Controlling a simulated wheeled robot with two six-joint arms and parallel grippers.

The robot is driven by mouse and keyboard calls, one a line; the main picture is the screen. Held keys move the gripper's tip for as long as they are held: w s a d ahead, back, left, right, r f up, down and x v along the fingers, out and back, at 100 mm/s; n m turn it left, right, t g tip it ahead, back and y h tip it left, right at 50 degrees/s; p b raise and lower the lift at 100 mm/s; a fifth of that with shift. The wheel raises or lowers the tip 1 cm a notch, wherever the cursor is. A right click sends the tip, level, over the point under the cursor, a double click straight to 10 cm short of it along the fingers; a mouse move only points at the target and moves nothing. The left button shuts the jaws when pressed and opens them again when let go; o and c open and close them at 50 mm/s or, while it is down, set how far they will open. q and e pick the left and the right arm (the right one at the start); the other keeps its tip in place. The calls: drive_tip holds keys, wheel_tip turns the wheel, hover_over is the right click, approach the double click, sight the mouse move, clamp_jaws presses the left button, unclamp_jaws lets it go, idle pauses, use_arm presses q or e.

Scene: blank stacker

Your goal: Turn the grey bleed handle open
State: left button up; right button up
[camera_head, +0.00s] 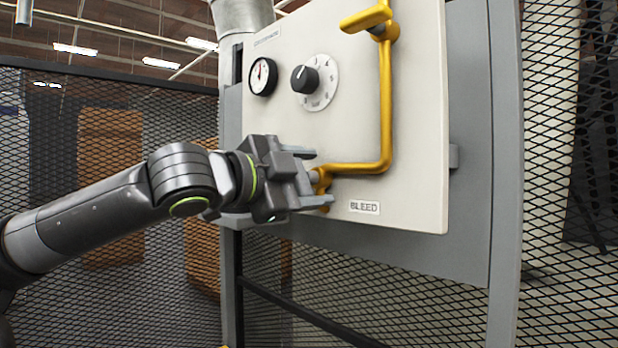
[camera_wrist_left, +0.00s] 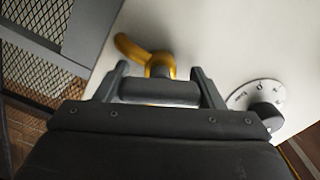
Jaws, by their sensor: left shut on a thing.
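The grey bleed handle (camera_wrist_left: 158,92) lies crosswise between the two fingers of my left gripper in the left wrist view. A yellow pipe fitting (camera_wrist_left: 158,65) shows just beyond it. In the head view my left gripper (camera_head: 318,178) is at the panel's lower left, beside the BLEED label (camera_head: 364,207), at the lower end of the yellow pipe (camera_head: 386,110). It is shut on the handle, which the fingers mostly hide in that view. My right gripper is not in view.
The pale panel (camera_head: 420,130) carries a round gauge (camera_head: 263,77) and a black knob (camera_head: 305,79) on a white dial above my left gripper. A yellow lever (camera_head: 366,18) sits at the top. Mesh fencing (camera_head: 565,200) stands on both sides.

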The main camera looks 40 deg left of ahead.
use_arm(q)
drive_tip(key=m, duration=0.5)
drive_tip(key=shift+f, duration=0.1)
drive_tip(key=shift+m, duration=0.4)
drive_tip(key=o, duration=1)
drive_tip(key=shift+s+f+b, duration=0.1)
drive_tip(key=shift+s+b, duration=0.15)
drive_tip(key=shift+b, duration=0.35)
drive_tip(key=s+b, duration=0.4)
drive_tip(key=s, duration=0.1)
drive_tip(key=s+b, duration=0.3)
drive_tip(key=shift+s+a+f, duration=0.15)
drive_tip(key=shift+a, duration=0.2)
drive_tip(key=b, duration=0.2)
approach(295, 181)
drive_tip(key=s, duration=0.4)
drive_tip(key=shift+s+a, duration=0.2)
drive_tip(key=shift+s, duration=0.05)
